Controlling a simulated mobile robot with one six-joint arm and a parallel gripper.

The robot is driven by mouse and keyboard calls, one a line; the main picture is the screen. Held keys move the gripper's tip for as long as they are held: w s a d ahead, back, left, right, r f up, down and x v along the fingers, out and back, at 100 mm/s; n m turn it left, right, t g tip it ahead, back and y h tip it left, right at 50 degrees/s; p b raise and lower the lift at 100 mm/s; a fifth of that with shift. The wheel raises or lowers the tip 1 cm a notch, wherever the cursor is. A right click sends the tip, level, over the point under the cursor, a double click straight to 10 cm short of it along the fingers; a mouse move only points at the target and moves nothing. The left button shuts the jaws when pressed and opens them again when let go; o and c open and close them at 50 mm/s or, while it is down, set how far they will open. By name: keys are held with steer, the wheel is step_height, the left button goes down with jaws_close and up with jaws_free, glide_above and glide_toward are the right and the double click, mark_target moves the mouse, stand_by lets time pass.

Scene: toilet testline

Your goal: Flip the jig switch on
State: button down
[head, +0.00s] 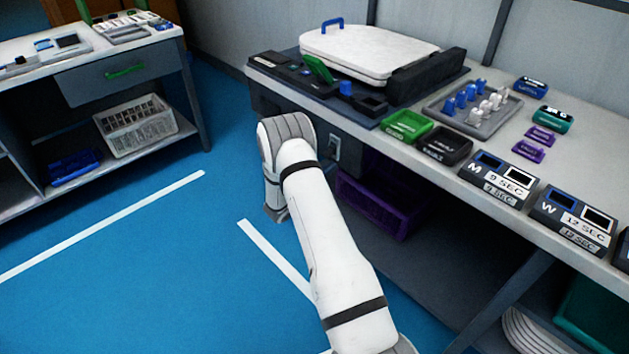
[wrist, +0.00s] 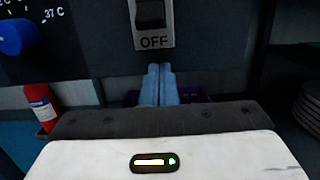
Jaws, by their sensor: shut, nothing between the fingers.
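The jig switch (wrist: 152,14) is a dark rocker in a light grey plate marked OFF, at the top of the wrist view. Its upper part is cut off by the frame edge. In the head view the switch plate (head: 334,147) shows small on the dark front panel below the bench top, just right of my arm. My gripper (wrist: 160,70) has its two bluish fingers together and empty. The fingertips appear just below the OFF label in the wrist view; I cannot tell whether they touch the panel.
A blue dial (wrist: 16,37) sits left of the switch, with a red cylinder (wrist: 41,106) lower down. A purple bin (head: 380,205) stands under the bench (head: 505,148). A white toilet lid (head: 370,50) lies on the bench. The blue floor on the left is clear.

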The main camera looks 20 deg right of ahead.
mark_target(329, 153)
steer(key=shift+s+a+r, duration=0.2)
steer(key=shift+a+r, duration=0.3)
steer(key=shift+r, duration=0.4)
steer(key=shift+s+a+r, duration=0.15)
steer(key=shift+a+r, duration=0.35)
steer(key=shift+r, duration=0.35)
